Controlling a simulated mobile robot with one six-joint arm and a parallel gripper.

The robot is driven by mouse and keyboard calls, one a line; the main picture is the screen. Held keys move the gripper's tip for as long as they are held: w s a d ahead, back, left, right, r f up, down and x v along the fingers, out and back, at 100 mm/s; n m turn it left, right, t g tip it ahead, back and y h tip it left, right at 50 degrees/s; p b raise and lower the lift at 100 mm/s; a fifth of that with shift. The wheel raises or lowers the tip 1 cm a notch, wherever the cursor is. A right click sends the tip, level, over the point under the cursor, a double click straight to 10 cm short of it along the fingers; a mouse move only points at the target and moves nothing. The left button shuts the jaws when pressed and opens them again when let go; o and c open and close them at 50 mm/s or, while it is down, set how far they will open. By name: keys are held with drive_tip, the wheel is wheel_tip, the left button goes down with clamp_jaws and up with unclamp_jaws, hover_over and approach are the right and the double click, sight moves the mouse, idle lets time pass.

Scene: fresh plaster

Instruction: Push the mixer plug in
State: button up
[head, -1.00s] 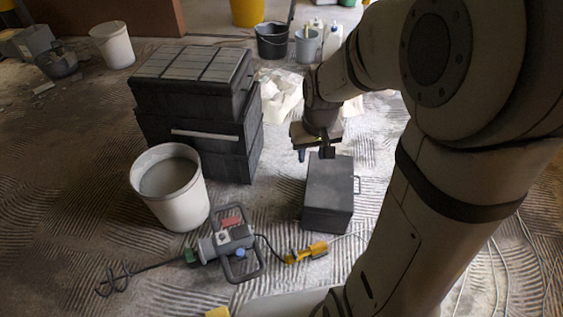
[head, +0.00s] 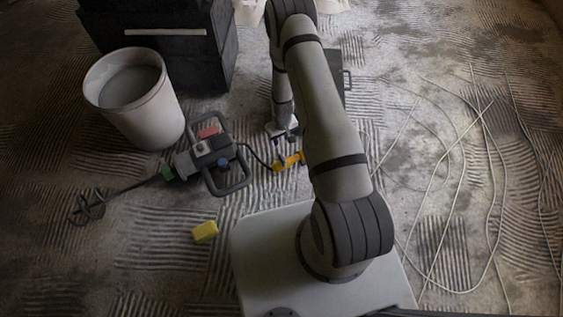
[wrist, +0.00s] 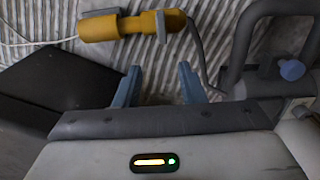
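The yellow mixer plug (wrist: 165,22) and a paler yellow socket (wrist: 98,28) lie end to end on the floor at the top of the wrist view. They look in line and close together; I cannot tell how far the plug is in. A dark cable runs from the plug to the mixer (head: 207,150), and a white cable leaves the socket. My gripper (wrist: 159,78) is open and empty, its two blue-grey fingers apart, just short of the plug and socket in the picture. In the head view my gripper (head: 284,136) is low beside the yellow connector (head: 289,161), partly hidden by my arm.
A dark box (wrist: 60,85) stands close at the left in the wrist view. The mixer's handle (wrist: 240,50) is close at the right. A white bucket (head: 135,100), a yellow sponge (head: 205,231) and loose white cables (head: 440,190) lie around on the ridged floor.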

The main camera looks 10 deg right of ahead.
sight(283, 157)
drive_tip(key=f+b, duration=0.1)
drive_tip(key=f, duration=0.3)
drive_tip(key=s+f+b, duration=0.1)
drive_tip(key=f, duration=0.3)
drive_tip(key=f+b, duration=0.1)
drive_tip(key=f, duration=0.4)
drive_tip(key=shift+s, duration=0.25)
drive_tip(key=shift+c, duration=0.6)
clamp_jaws()
